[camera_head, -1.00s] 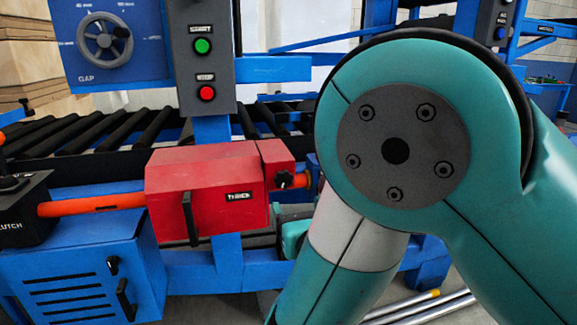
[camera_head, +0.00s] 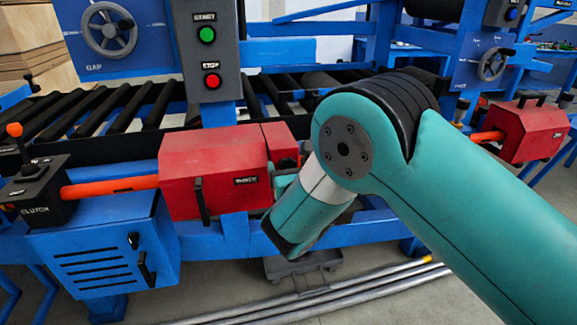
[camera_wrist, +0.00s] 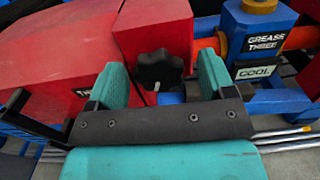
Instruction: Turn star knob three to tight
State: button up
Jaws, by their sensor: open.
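Star knob three (camera_wrist: 160,70) is a black lobed knob on the face of a small red housing. It shows in the wrist view, upper middle. My gripper (camera_wrist: 162,78) is open, with one teal finger on each side of the knob in that view. I cannot tell whether either finger touches it. In the head view my arm hides the knob and most of the gripper. The red guard box (camera_head: 212,173) with a label carries the smaller red housing (camera_head: 281,143) at its right end.
A blue block labelled GREASE THREE (camera_wrist: 258,35) stands right of the knob, above a COOL plate (camera_wrist: 255,72). An orange shaft (camera_head: 110,187) runs to the black clutch box (camera_head: 40,190). Long metal bars (camera_head: 340,293) lie on the floor.

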jog(key=shift+c, duration=0.4)
jog(key=c, duration=0.8)
jog(key=shift+c, duration=0.2)
